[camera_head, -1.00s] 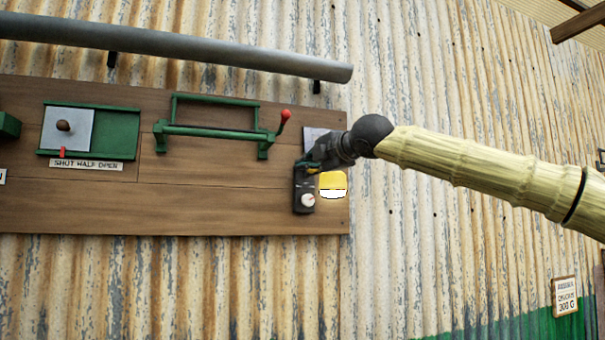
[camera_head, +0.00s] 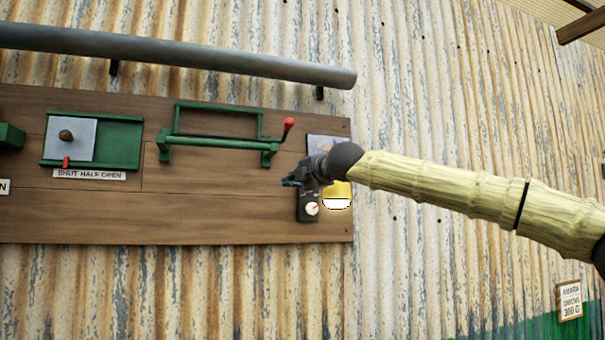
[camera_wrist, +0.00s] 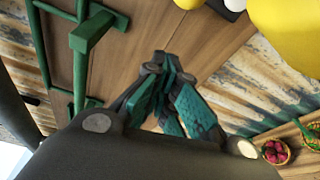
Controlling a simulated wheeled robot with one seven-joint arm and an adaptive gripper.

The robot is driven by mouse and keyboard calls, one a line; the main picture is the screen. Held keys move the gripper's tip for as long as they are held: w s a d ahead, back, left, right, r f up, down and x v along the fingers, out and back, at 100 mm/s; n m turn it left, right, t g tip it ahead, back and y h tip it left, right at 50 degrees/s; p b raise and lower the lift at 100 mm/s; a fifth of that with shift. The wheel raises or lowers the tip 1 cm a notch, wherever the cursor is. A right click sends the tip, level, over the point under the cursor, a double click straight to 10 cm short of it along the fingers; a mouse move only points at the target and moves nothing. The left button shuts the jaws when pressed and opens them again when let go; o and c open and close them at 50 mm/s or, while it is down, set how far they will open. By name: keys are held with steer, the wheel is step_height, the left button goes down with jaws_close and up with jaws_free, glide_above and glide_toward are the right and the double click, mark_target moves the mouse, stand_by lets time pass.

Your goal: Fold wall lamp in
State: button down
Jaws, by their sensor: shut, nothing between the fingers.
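The wall lamp shows as a yellow shade (camera_head: 337,190) with a bright white underside, low at the right end of the wooden board. My arm partly covers its mount, so I cannot tell how its arm is angled. In the wrist view, a large yellow surface, probably the shade (camera_wrist: 290,30), fills the top right corner. My gripper (camera_head: 290,183) is shut and empty, just left of the lamp and above a dark box with a white dial. Its teal-padded fingers (camera_wrist: 163,65) also show in the wrist view, apart from the yellow surface.
The dark dial box (camera_head: 309,207) sits directly left of the shade. A green frame with a red-knobbed lever (camera_head: 288,124) is up and left. A green sliding panel (camera_head: 120,142) is farther left. A grey pipe (camera_head: 200,52) runs above. The board's lower middle (camera_head: 200,215) is bare.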

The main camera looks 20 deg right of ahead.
steer(key=d, duration=0.1)
steer(key=d+p, duration=0.1)
steer(key=w+d+p, duration=0.1)
steer(key=shift+d+r, duration=0.3)
steer(key=shift+s+d, duration=0.1)
steer(key=shift+s, duration=0.05)
steer(key=shift+d+r+p, duration=0.15)
steer(key=shift+p, duration=0.35)
steer(key=shift+s+d+n+y, duration=0.15)
steer(key=shift+d+n+y, duration=0.15)
steer(key=shift+y, duration=0.2)
steer(key=shift+d+p, duration=0.1)
steer(key=shift+p, duration=0.5)
